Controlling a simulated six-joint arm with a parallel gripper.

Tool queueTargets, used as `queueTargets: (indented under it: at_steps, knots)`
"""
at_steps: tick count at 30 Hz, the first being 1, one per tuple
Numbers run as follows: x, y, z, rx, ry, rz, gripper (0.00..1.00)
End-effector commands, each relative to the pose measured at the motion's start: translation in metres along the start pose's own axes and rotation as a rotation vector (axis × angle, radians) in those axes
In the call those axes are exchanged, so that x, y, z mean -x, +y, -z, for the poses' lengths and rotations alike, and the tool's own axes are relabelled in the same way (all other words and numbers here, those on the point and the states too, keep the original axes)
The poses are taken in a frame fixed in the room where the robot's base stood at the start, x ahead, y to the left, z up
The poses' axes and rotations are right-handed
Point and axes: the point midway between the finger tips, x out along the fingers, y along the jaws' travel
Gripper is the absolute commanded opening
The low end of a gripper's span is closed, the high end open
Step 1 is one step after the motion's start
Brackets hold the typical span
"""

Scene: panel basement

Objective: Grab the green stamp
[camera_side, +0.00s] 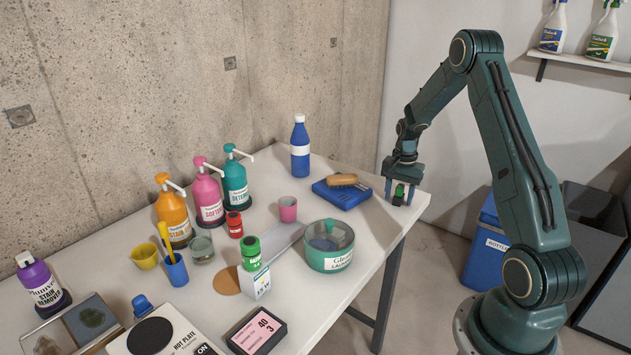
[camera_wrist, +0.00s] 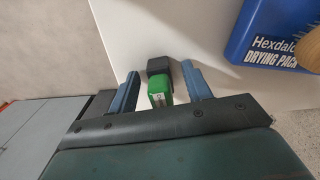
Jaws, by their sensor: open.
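The green stamp (camera_wrist: 160,88) has a green body and a black part, and stands near the table's far right corner. In the side view the stamp (camera_side: 399,190) shows small and dark between the fingers. My gripper (camera_wrist: 160,70) is open, with one blue finger on each side of the stamp. In the wrist view, gaps show between the stamp and both fingers. In the side view my gripper (camera_side: 402,184) points down at the tabletop around the stamp.
A blue drying pack (camera_side: 342,193) with a wooden brush (camera_side: 342,180) on it lies left of my gripper. A blue bottle (camera_side: 300,150) stands behind. A green round tub (camera_side: 330,246) is nearer. The table edge (camera_side: 415,218) is close to the stamp.

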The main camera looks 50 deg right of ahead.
Motion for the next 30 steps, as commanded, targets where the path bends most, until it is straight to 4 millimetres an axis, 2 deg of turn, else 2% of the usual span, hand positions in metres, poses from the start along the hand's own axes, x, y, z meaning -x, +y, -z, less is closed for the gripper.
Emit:
queueTargets:
  at_steps: [6, 13, 23, 30]
  knots:
    - [0.000, 0.000, 0.000, 0.000, 0.000, 0.000, 0.47]
    - [0.000, 0.000, 0.000, 0.000, 0.000, 0.000, 0.02]
    - [0.002, 0.000, 0.000, 0.000, 0.000, 0.000, 0.00]
    - [0.015, -0.001, 0.001, 0.000, 0.003, 0.002, 0.00]
